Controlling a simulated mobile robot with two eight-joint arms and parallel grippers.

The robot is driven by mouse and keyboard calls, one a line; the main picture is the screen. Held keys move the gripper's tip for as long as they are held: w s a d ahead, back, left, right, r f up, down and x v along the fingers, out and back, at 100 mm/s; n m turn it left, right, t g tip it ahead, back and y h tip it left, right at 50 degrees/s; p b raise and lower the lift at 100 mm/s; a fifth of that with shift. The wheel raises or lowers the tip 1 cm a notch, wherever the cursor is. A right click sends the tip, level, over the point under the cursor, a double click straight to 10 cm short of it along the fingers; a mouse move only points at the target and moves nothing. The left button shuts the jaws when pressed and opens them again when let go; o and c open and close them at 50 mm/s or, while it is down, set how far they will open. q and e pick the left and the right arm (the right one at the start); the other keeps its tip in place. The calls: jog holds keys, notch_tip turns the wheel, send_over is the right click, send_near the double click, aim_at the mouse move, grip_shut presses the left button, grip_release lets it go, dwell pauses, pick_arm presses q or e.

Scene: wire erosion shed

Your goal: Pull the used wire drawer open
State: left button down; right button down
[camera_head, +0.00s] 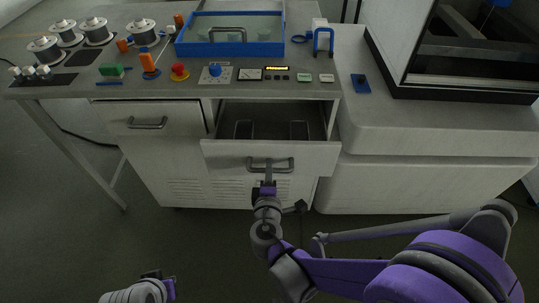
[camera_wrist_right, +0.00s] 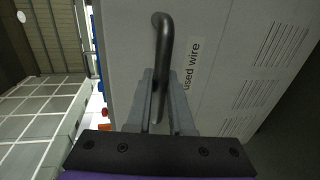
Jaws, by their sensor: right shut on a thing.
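The used wire drawer (camera_head: 230,156) is the right one of two under the bench top, and it stands pulled out with part of its dark inside showing. Its front also fills much of the right wrist view, with a "used wire" label (camera_wrist_right: 192,65). Its dark bar handle (camera_head: 285,164) also shows in the wrist view (camera_wrist_right: 164,45). My right gripper (camera_head: 265,178) is shut on the handle, with a grey finger on each side of it in the wrist view (camera_wrist_right: 160,98). My left gripper (camera_head: 160,283) is low at the left, away from the bench; its jaws are unclear.
A closed drawer (camera_head: 160,121) is to the left. The bench top holds wire spools (camera_head: 94,30), a blue-framed tank (camera_head: 215,48), a red button (camera_head: 179,70) and a blue knob panel (camera_head: 215,75). A machine cabinet (camera_head: 430,180) stands right. The floor (camera_head: 60,230) at the left front is clear.

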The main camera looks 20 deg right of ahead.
jog(key=shift+f+v, duration=0.2)
jog(key=shift+v, duration=0.75)
jog(key=shift+f+v, duration=0.2)
jog(key=shift+v, duration=0.7)
jog(key=shift+f+v, duration=0.2)
jog(key=shift+v, duration=0.75)
jog(key=shift+s, duration=0.1)
jog(key=c, duration=0.8)
grip_release()
jog(key=p+v, duration=0.1)
jog(key=v, duration=1)
